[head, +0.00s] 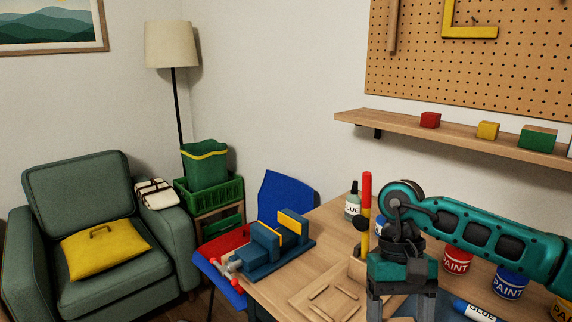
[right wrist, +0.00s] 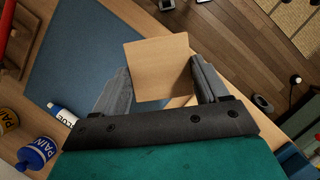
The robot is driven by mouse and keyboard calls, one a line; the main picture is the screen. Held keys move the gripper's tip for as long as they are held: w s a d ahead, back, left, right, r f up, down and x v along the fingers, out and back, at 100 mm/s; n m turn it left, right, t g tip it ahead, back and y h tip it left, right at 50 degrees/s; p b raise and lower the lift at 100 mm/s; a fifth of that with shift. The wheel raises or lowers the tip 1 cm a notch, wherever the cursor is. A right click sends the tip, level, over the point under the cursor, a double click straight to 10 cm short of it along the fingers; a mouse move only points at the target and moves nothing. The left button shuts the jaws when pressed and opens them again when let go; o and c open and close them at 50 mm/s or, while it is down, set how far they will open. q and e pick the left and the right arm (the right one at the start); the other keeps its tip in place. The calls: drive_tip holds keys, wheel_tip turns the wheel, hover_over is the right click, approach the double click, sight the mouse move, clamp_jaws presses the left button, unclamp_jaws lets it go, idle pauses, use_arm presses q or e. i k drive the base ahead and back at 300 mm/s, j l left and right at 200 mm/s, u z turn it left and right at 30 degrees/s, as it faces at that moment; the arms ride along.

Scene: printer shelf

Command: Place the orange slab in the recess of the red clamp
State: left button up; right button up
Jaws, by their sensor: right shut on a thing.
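A dark blue vise-like clamp (head: 265,243) sits at the left end of the wooden table, with yellow-orange faces on its jaws and a red-tipped handle bar at its front. A gap shows between its jaws. No mainly red clamp is clear to me. My right gripper (head: 401,300) points down over the table, well right of the clamp. In the right wrist view the right gripper (right wrist: 160,92) is shut on a flat tan, wood-coloured slab (right wrist: 158,65); it looks more tan than orange. My left gripper is out of view.
A square wooden frame (head: 332,301) lies between clamp and right gripper. A blue mat (right wrist: 82,75) covers part of the table. A shelf (head: 470,136) hangs behind.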

sight(334, 303)
drive_tip(key=z, duration=0.6)
drive_tip(key=i+j+z, duration=0.1)
drive_tip(key=z, duration=0.2)
drive_tip(key=j+z, duration=0.3)
drive_tip(key=i+j, duration=0.1)
drive_tip(key=j, duration=0.2)
drive_tip(key=i+j, duration=0.15)
drive_tip(key=j, duration=0.1)
